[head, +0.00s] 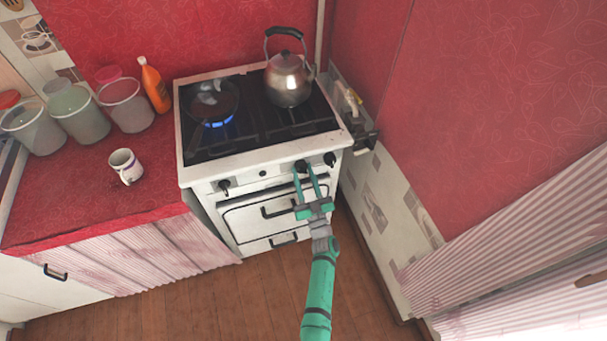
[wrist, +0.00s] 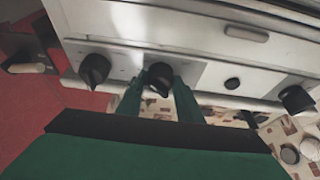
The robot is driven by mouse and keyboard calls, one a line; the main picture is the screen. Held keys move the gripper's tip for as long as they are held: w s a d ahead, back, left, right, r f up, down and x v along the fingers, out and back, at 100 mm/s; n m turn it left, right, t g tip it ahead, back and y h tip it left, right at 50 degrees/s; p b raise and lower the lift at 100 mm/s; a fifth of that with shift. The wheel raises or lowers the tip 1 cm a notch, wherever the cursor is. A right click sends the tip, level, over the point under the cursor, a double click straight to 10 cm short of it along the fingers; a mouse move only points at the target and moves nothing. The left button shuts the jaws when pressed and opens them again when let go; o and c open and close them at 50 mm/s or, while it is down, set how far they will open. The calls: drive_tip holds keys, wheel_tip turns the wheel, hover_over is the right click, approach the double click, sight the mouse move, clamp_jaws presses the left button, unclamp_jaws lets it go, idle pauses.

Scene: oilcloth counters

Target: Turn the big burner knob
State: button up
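The white stove (head: 262,140) has a row of black knobs along its front panel. One black knob (head: 301,166), second from the right in the head view, is at my gripper's fingertips; it also shows in the wrist view (wrist: 160,77). My gripper (head: 306,172) has its two green fingers apart, one on each side of this knob. In the wrist view, the gripper (wrist: 160,90) looks open; contact with the knob cannot be made out. Another knob (head: 330,159) is to its right, and one (head: 224,186) is at the far left. Which knob is the big one is unclear.
A pan (head: 210,101) sits over a blue flame (head: 218,124) at the back left. A metal kettle (head: 288,80) stands at the back right. A mug (head: 126,166), jars and an orange bottle (head: 155,88) are on the red counter. A wall closes the right side.

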drive_tip(key=shift+n, duration=0.3)
drive_tip(key=n+y, duration=0.1)
drive_tip(key=n+g+y, duration=0.1)
drive_tip(key=n, duration=0.3)
drive_tip(key=shift+d+y, duration=0.25)
drive_tip(key=shift+y, duration=0.15)
drive_tip(key=n+g+y, duration=0.1)
drive_tip(key=n, duration=0.2)
drive_tip(key=n+g+y, duration=0.1)
drive_tip(key=n, duration=0.2)
drive_tip(key=shift+d+r+n+g, duration=0.1)
drive_tip(key=shift+r+n+g, duration=0.05)
drive_tip(key=shift+n+g, duration=0.2)
drive_tip(key=shift+n, duration=0.25)
drive_tip(key=o, duration=1)
drive_tip(key=shift+o, duration=0.2)
